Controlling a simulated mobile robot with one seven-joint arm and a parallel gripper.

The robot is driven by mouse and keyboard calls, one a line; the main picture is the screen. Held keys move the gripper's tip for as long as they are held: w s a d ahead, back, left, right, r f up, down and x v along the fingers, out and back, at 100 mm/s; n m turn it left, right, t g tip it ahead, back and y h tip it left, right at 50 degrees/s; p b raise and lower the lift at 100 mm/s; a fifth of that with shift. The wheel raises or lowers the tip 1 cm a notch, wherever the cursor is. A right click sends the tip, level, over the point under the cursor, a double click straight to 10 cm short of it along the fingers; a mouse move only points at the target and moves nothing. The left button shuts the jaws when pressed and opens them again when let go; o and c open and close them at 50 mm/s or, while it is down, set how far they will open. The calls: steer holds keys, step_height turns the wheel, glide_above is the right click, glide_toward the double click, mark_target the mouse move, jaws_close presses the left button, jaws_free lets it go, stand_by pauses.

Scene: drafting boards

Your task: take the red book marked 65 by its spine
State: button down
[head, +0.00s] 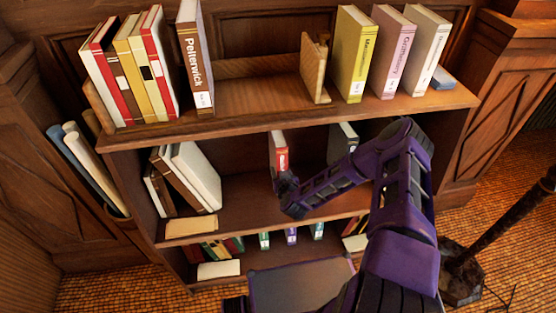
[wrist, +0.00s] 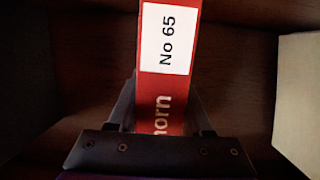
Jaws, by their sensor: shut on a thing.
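The red book (wrist: 178,108) stands upright in the wrist view, its spine facing me with a white label reading "No 65" and part of a title ending in "horn". In the head view the red book (head: 279,147) stands on the middle shelf, its lower part hidden by my arm. My gripper (wrist: 165,115) is shut on the book's spine, with one finger on each side. In the head view my gripper (head: 284,182) reaches into the middle shelf at the book's lower part.
The middle shelf (head: 245,195) has bare room left of the red book. White and brown books (head: 190,175) lean at its left. A dark book (head: 343,138) stands to the right. The top shelf board (head: 250,98) is overhead. A pale block (wrist: 298,100) stands right in the wrist view.

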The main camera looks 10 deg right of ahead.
steer(key=shift+w+r, duration=0.1)
steer(key=shift+r, duration=0.05)
steer(key=shift+r, duration=0.1)
